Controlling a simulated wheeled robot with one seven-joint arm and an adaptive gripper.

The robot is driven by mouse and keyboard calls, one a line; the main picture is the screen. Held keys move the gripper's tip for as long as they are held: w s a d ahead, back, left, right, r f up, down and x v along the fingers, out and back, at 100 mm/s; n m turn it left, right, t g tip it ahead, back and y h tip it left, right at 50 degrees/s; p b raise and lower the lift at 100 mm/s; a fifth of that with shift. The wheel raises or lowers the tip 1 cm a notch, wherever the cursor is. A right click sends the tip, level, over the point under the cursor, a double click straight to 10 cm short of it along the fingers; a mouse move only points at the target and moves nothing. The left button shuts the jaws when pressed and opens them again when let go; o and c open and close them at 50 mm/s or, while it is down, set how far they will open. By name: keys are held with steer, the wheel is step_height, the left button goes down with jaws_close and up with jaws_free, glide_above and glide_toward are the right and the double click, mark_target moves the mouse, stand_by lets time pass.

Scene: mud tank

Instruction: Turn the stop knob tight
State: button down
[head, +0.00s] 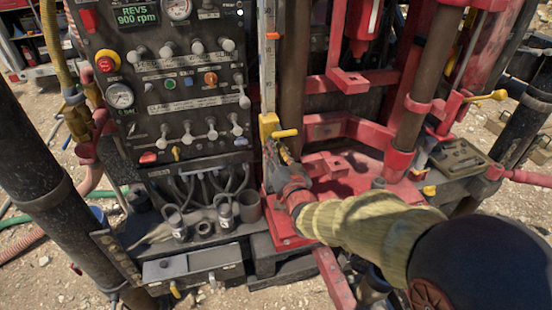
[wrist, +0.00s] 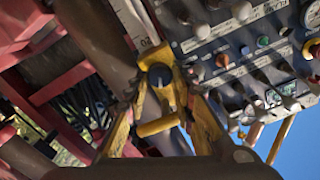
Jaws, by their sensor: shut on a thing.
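The yellow stop block (head: 268,126) sits on the upright measuring scale, just right of the control panel in the head view. Its yellow knob (head: 286,133) has a crossbar that sticks out to the right. In the wrist view the stop block (wrist: 155,54) is at the centre, and the knob's crossbar (wrist: 158,126) lies between my worn yellow fingers. My gripper (head: 283,152) is right at the knob, and it also shows in the wrist view (wrist: 162,88). It is shut on the knob, one finger on each side. The exact contact is partly hidden in both views.
The control panel (head: 165,90) with its levers and gauges stands close on the left. The red rig frame (head: 350,130) and dark pipes are close on the right. A grey metal box (head: 195,265) and several small pots lie below the panel.

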steer(key=m+b, duration=0.6)
steer(key=b, duration=0.1)
steer(key=m+b, duration=0.6)
steer(key=b, duration=0.1)
steer(key=shift+d+f+m, duration=0.1)
steer(key=shift+f+m, duration=0.1)
steer(key=shift+m, duration=0.2)
steer(key=shift+r, duration=0.1)
steer(key=c, duration=1.5)
jaws_free()
steer(key=shift+c, duration=0.2)
steer(key=shift+s, duration=0.1)
steer(key=v, duration=0.7)
steer(key=shift+s, duration=0.35)
steer(key=shift+d, duration=0.15)
